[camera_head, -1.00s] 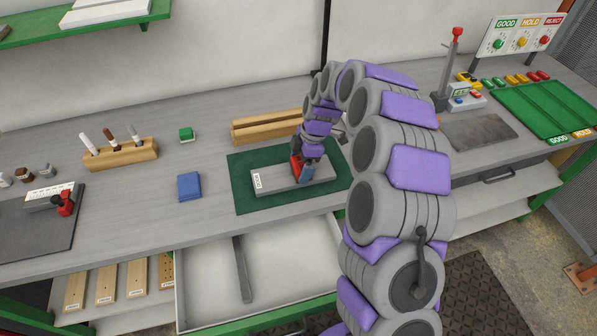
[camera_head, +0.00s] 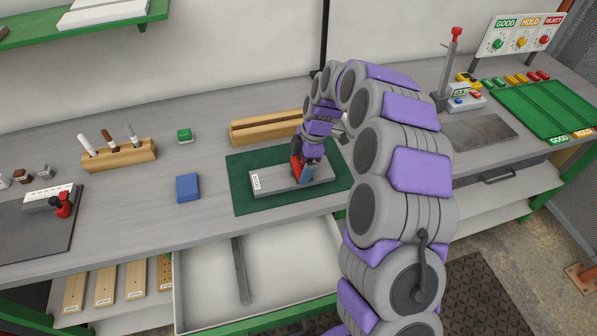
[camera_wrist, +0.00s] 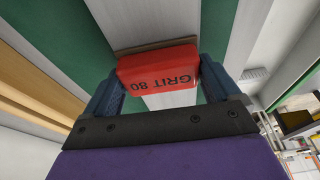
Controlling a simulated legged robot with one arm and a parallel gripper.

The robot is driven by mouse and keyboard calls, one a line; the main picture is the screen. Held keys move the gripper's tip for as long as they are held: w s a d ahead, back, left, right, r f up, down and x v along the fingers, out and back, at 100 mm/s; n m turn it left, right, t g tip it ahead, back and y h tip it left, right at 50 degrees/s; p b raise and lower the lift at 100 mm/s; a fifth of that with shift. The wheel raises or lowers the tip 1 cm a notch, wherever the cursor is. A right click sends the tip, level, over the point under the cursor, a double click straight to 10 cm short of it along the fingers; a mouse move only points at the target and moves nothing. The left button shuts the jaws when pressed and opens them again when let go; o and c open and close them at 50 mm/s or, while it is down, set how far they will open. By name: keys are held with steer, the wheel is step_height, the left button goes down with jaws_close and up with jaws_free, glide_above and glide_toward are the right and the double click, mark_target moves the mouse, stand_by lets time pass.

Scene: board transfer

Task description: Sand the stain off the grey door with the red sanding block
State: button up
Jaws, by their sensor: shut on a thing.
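The red sanding block (camera_wrist: 158,70), marked "GRIT 80", is held between the two blue fingers of my gripper (camera_wrist: 160,82) in the wrist view. In the head view my gripper (camera_head: 303,172) is low over the right part of the grey door (camera_head: 272,181), with the red block (camera_head: 295,166) partly hidden by the fingers. The block appears to be on or just above the door's face; contact cannot be told for sure. The door lies flat on a green mat (camera_head: 243,205), with a white label at its left end. No stain is visible on the exposed part.
A blue block (camera_head: 187,187) and a green block (camera_head: 184,136) lie left of the mat. Wooden bars (camera_head: 262,128) lie just behind it. A wooden holder (camera_head: 120,157) with upright tools stands further left. An open drawer (camera_head: 205,290) is below the front edge.

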mark_target(288, 175)
steer(key=shift+s+a+f, duration=0.1)
steer(key=shift+s+a, duration=0.2)
steer(key=shift+a, duration=0.4)
steer(key=shift+s+a+f, duration=0.1)
steer(key=shift+s+a, duration=0.15)
steer(key=shift+a, duration=0.45)
steer(key=shift+a, duration=0.1)
steer(key=shift+w+a+r, duration=0.1)
steer(key=shift+a+r, duration=0.05)
steer(key=shift+r, duration=0.5)
steer(key=shift+a+r, duration=0.15)
steer(key=shift+r, duration=0.45)
steer(key=shift+p+v, duration=0.5)
steer(key=shift+v, duration=0.75)
steer(key=shift+a+r, duration=0.15)
steer(key=shift+r, duration=0.9)
steer(key=shift+f, duration=0.1)
steer(key=shift+f+b, duration=0.7)
steer(key=shift+f, duration=2.25)
